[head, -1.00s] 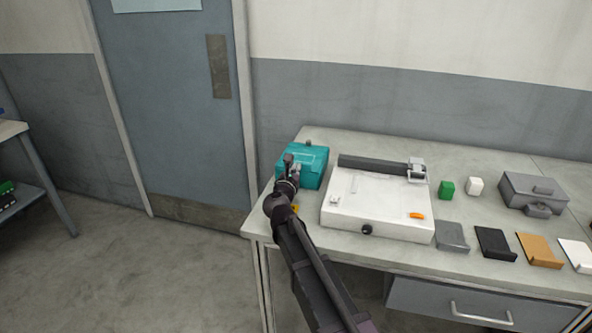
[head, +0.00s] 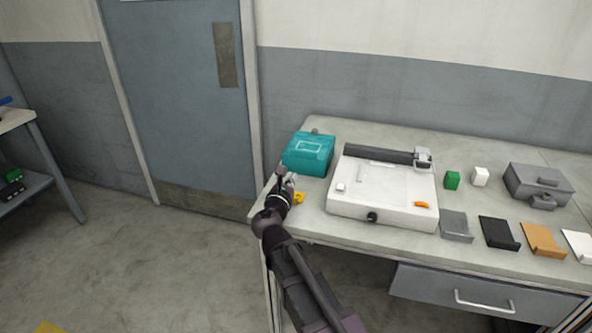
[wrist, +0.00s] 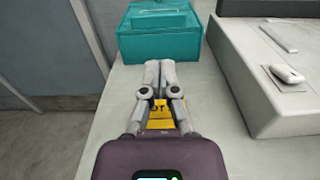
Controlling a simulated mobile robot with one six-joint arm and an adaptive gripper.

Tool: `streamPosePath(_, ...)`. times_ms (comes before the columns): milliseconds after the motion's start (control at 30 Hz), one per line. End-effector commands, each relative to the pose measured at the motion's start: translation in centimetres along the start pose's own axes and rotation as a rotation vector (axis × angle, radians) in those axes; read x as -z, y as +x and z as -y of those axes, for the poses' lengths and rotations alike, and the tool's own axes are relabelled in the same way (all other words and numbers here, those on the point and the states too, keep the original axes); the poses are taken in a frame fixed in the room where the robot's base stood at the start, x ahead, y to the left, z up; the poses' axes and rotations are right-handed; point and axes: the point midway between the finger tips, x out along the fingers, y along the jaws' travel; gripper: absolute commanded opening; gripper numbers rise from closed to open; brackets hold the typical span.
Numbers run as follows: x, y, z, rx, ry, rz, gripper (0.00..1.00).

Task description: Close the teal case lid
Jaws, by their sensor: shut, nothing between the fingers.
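The teal case (head: 307,155) stands at the back left of the table, and its lid looks down and closed. In the wrist view the teal case (wrist: 160,38) is straight ahead, with a raised rectangle on its lid. My gripper (head: 284,172) is in front of the case and apart from it. In the wrist view my gripper (wrist: 159,64) has its fingers together with nothing between them. A yellow tag with dark lettering (wrist: 160,115) lies on the table beneath the fingers.
A white editing device (head: 385,212) stands right of the case. The table's left edge is close to my gripper.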

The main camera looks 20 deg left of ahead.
Motion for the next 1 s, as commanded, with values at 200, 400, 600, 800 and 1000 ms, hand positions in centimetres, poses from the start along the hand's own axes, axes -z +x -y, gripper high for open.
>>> streamPosePath(200,0.0,-1.8,0.1,0.0,0.0,0.0,0.0)
streamPosePath(400,0.0,-2.1,0.1,0.002,0.0,0.0,0.0)
streamPosePath(600,0.0,-2.0,0.1,0.002,0.0,0.0,0.0)
streamPosePath(800,0.0,-2.0,0.1,0.002,0.0,0.0,0.0)
streamPosePath(1000,0.0,-2.0,0.2,0.002,0.0,0.0,0.0)
